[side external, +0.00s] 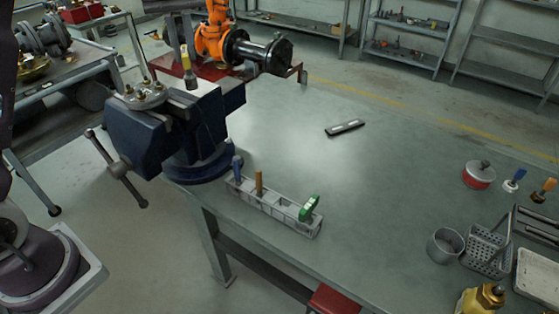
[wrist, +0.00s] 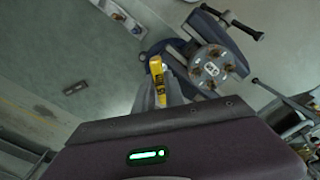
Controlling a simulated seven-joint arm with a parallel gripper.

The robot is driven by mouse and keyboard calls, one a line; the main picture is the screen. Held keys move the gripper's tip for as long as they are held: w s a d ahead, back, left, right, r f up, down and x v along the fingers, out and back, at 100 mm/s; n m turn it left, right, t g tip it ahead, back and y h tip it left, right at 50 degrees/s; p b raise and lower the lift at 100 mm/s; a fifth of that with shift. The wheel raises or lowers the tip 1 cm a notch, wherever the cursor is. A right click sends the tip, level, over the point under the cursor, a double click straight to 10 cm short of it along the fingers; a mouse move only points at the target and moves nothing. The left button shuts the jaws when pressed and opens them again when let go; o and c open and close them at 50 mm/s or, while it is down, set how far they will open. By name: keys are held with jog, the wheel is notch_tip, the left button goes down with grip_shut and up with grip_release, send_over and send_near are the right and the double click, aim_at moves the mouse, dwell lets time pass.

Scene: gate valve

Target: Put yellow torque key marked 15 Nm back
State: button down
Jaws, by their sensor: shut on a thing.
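In the wrist view my gripper (wrist: 160,90) is shut on the yellow torque key (wrist: 157,66), whose yellow handle shows at the fingertips. In the side view the yellow key (side external: 187,70) is up near the vise, apart from the rack; its marking is too small to read. The grey key rack (side external: 272,211) stands along the bench edge, right of the vise base. It holds a blue key (side external: 236,168), an orange-brown key (side external: 259,182) and a green key (side external: 309,207). A gap shows between the orange-brown and green keys.
The blue vise (side external: 150,135) holds a round bolted flange (side external: 146,95), seen in the wrist view (wrist: 212,68) right of the key. A dark flat object (side external: 345,128) lies on the bench. A cup (side external: 445,246) and mesh basket (side external: 487,249) stand at right.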

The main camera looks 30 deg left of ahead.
jog(key=d+f+m, duration=0.5)
jog(key=d+f, duration=0.4)
jog(key=d, duration=0.3)
jog(key=d+f+m, duration=0.5)
jog(key=d+f, duration=0.3)
jog(key=d, duration=0.4)
jog(key=f, duration=1)
jog(key=shift+w+f, duration=0.2)
jog(key=c, duration=1.4)
grip_release()
jog(key=shift+f, duration=0.15)
notch_tip(320, 180, up, 12)
jog(key=shift+r, duration=0.2)
